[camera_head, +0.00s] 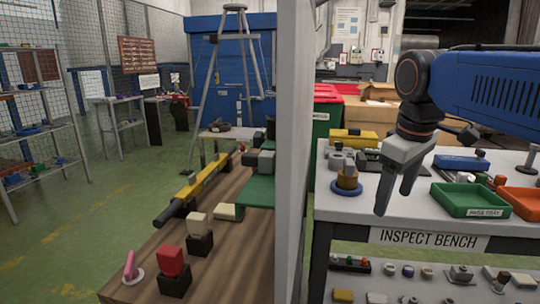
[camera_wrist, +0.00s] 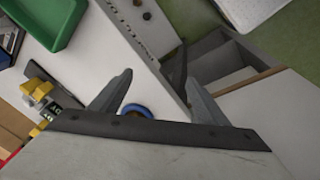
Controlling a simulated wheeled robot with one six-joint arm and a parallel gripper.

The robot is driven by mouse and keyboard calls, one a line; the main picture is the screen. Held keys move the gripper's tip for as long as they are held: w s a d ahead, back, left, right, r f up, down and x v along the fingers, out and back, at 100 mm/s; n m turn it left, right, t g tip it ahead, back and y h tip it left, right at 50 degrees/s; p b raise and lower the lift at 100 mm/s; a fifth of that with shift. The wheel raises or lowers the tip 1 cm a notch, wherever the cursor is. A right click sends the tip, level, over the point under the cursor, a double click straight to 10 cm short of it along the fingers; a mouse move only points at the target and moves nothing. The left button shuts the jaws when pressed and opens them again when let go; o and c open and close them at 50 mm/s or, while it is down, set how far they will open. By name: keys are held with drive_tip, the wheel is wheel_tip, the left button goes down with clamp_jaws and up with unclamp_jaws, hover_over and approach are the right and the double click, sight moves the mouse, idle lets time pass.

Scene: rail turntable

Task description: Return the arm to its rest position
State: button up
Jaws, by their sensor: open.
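My blue arm (camera_head: 490,85) reaches in from the right in the head view. My gripper (camera_head: 396,192) hangs from its wrist, fingers pointing down, above the front part of the inspect bench (camera_head: 378,217). In the wrist view the two fingers of my gripper (camera_wrist: 155,100) stand wide apart with nothing held between them. A brown part on a blue round base (camera_head: 347,178) stands on the bench to the left of the gripper. Part of a blue ring (camera_wrist: 138,110) shows by the left finger in the wrist view.
A grey partition (camera_head: 293,150) stands left of the bench. Beyond it is a wooden table (camera_head: 225,262) with a yellow rail (camera_head: 195,190) and several blocks. A green tray (camera_head: 470,200) and an orange tray (camera_head: 522,203) lie right of the gripper. A lower shelf (camera_head: 375,283) holds small parts.

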drive_tip(key=s+d+f+m+t, duration=0.1)
drive_tip(key=s+f+m, duration=0.2)
drive_tip(key=s+f, duration=0.4)
drive_tip(key=s+d+f+m+t, duration=0.1)
drive_tip(key=s+f+m, duration=0.2)
drive_tip(key=f, duration=1)
drive_tip(key=s, duration=0.3)
drive_tip(key=shift+s+f+m, duration=0.15)
drive_tip(key=shift+s+m, duration=0.25)
